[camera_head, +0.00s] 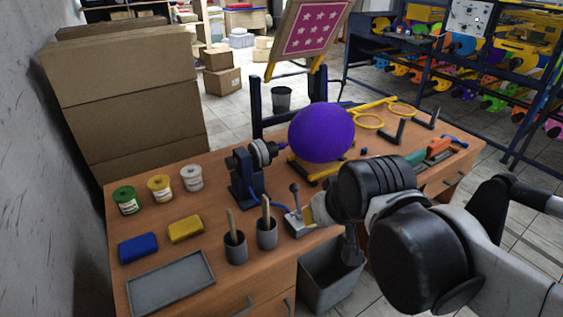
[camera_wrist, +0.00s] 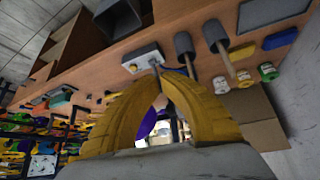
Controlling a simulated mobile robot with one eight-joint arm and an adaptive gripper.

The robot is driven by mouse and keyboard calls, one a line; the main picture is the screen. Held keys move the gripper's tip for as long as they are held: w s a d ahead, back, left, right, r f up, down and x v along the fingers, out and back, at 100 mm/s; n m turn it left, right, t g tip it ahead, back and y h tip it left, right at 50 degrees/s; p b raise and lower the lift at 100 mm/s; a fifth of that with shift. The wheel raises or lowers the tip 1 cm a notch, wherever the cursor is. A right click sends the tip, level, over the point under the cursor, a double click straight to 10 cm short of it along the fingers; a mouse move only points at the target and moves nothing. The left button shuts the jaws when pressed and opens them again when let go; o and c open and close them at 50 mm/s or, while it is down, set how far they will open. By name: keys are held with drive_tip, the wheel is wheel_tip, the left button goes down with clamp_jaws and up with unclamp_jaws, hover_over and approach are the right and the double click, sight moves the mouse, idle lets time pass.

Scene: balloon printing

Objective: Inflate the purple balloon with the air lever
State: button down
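The purple balloon (camera_head: 321,132), large and round, sits at the nozzle of the dark pump stand (camera_head: 247,176) on the table. Part of it also shows between my fingers in the wrist view (camera_wrist: 146,125). The air lever (camera_head: 295,196) is a short stick with a round knob on a small grey box (camera_head: 296,223) at the table's front edge. The box is just beyond my fingertips in the wrist view (camera_wrist: 142,57). My gripper (camera_head: 308,214) is just right of the lever. Its yellow fingers (camera_wrist: 156,73) come together at the tips; I see nothing clearly held.
Two grey cups with wooden-handled tools (camera_head: 236,248) stand left of the lever. A grey tray (camera_head: 171,284), blue and yellow blocks (camera_head: 186,229) and small jars (camera_head: 161,187) lie farther left. A grey bin (camera_head: 331,275) stands below the table edge.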

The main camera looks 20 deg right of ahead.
drive_tip(key=w+r+p, duration=0.2)
drive_tip(key=w+r, duration=0.1)
drive_tip(key=w, duration=0.5)
drive_tip(key=n+g+p, duration=0.1)
drive_tip(key=p, duration=0.2)
hover_over(297, 201)
drive_tip(key=w, duration=0.5)
wheel_tip(297, 201, down, 6)
wheel_tip(297, 201, down, 8)
drive_tip(key=b, duration=0.3)
drive_tip(key=shift+w+b, duration=0.3)
drive_tip(key=shift+s+d, duration=0.1)
